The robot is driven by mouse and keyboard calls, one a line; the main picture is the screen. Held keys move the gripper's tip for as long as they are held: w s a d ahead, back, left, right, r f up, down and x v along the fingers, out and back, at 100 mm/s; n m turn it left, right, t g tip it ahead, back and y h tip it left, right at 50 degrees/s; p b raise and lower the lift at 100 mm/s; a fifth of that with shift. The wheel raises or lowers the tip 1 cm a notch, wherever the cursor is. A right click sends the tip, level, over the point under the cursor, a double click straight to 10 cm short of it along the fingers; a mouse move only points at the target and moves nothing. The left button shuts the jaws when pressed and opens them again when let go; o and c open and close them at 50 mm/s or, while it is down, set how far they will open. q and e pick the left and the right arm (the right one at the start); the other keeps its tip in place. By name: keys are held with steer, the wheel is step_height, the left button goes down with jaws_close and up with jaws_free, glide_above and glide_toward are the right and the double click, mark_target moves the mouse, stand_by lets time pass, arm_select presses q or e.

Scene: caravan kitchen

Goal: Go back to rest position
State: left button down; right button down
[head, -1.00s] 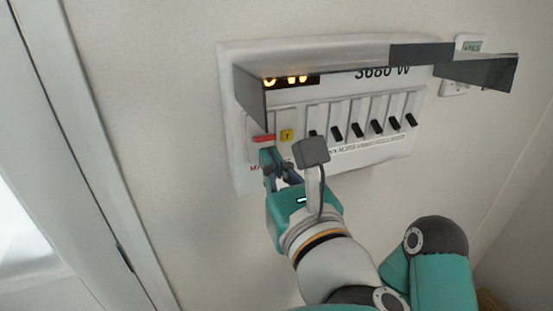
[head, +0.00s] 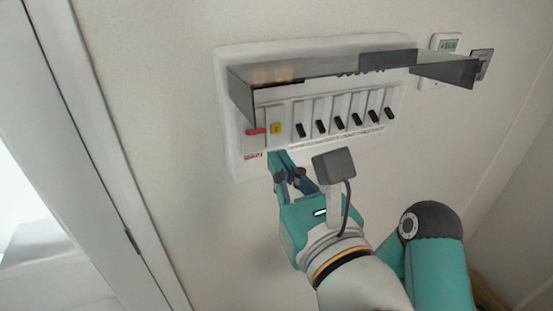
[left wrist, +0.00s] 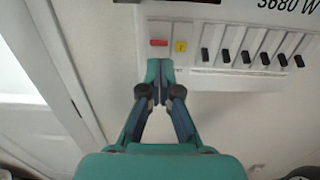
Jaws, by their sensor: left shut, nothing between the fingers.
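My left gripper (head: 281,161) is shut and empty, just below the lower left part of a white breaker panel (head: 233,155) on the wall. In the left wrist view its fingertips (left wrist: 159,68) are together, under a red switch (left wrist: 159,43) and a yellow button (left wrist: 181,46). The red switch (head: 256,131) and yellow button (head: 276,128) also show in the head view, to the left of a row of black breaker levers (head: 338,123). I cannot tell whether the fingertips touch the panel's lower edge. My right gripper is not in view.
A dark see-through cover (head: 320,68) stands raised and juts out over the breakers. A small display unit (head: 446,44) and a grey switch plate (head: 482,63) are on the wall at upper right. A door frame (head: 105,140) runs down the left.

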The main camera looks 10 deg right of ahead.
arm_select(q)
steer(key=shift+s+r, duration=0.35)
steer(key=shift+f, duration=0.1)
steer(key=w+a+f+n+g, duration=0.1)
steer(key=a+f+n+g, duration=0.2)
steer(key=f, duration=0.8)
steer(key=w+a+f+n+g, duration=0.1)
steer(key=a+f+g, duration=0.3)
steer(key=f, duration=0.8)
steer(key=w+a+f+n+g, duration=0.1)
steer(key=a+f+n+g, duration=0.3)
steer(key=f, duration=0.7)
steer(key=s+a+f+n+g+h, duration=0.2)
steer(key=s+a+f+n, duration=0.1)
steer(key=f+n, duration=0.5)
steer(key=s+a+f+n+g+h, duration=0.2)
steer(key=s+f+n, duration=0.3)
steer(key=f+n, duration=0.3)
steer(key=s+a+f+n+g+h, duration=0.2)
steer(key=s+a+f+n, duration=0.2)
steer(key=f+n, duration=0.4)
steer(key=n, duration=0.4)
steer(key=shift+a+f+h, duration=0.2)
steer(key=shift+f+h, duration=0.15)
steer(key=shift+h, duration=0.05)
